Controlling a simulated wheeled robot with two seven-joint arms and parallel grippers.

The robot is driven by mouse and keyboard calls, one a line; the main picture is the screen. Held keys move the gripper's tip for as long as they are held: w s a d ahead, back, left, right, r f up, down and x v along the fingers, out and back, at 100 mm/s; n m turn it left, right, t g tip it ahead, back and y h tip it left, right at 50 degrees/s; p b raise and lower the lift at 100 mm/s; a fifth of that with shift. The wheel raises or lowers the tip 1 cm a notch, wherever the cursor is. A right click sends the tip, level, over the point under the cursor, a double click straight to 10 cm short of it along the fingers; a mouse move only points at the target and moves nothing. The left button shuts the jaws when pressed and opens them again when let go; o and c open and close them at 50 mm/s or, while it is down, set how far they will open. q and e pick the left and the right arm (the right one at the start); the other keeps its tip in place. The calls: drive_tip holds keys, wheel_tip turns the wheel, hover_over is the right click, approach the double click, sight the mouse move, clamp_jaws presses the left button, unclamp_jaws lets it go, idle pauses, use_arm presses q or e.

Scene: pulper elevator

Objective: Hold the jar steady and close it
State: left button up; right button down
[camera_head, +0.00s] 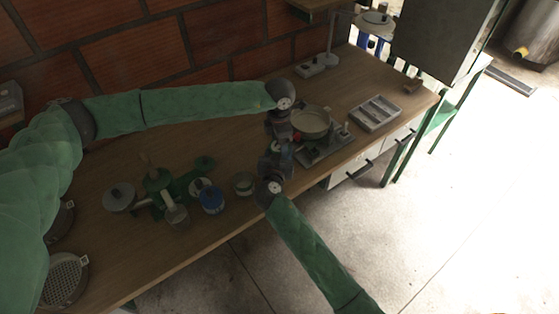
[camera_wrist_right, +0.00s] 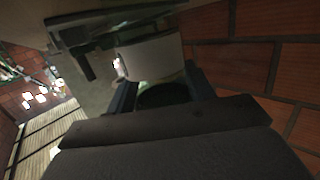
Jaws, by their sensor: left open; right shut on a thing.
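In the head view my left gripper (camera_head: 277,128) points down from its wrist over the middle of the table; it is open. My right gripper (camera_head: 275,158) comes up from the front edge and meets it from below, nearly touching in the picture. In the right wrist view the right fingers (camera_wrist_right: 163,92) are shut on a dark, round-edged thing (camera_wrist_right: 163,97), apparently the jar. Its lid cannot be made out, and the grippers hide most of it in the head view. A small round container (camera_head: 243,184) stands on the table just left of the right wrist.
A pale bowl (camera_head: 312,123) stands on a flat base right of the grippers, with a compartment tray (camera_head: 375,113) beyond. A green device (camera_head: 160,186), a blue-topped container (camera_head: 211,200) and a grey disc (camera_head: 119,198) stand left. The table's front edge runs beneath the right arm.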

use_arm(q)
drive_tip(key=shift+r, duration=2.25)
use_arm(e)
drive_tip(key=shift+d+f, duration=0.1)
use_arm(q)
drive_tip(key=shift+c, duration=0.3)
drive_tip(key=shift+r+n, duration=0.5)
drive_tip(key=shift+r, duration=0.2)
drive_tip(key=shift+r+n, duration=1.15)
drive_tip(key=shift+n, duration=0.05)
drive_tip(key=shift+f, duration=0.1)
drive_tip(key=shift+f, duration=3.9)
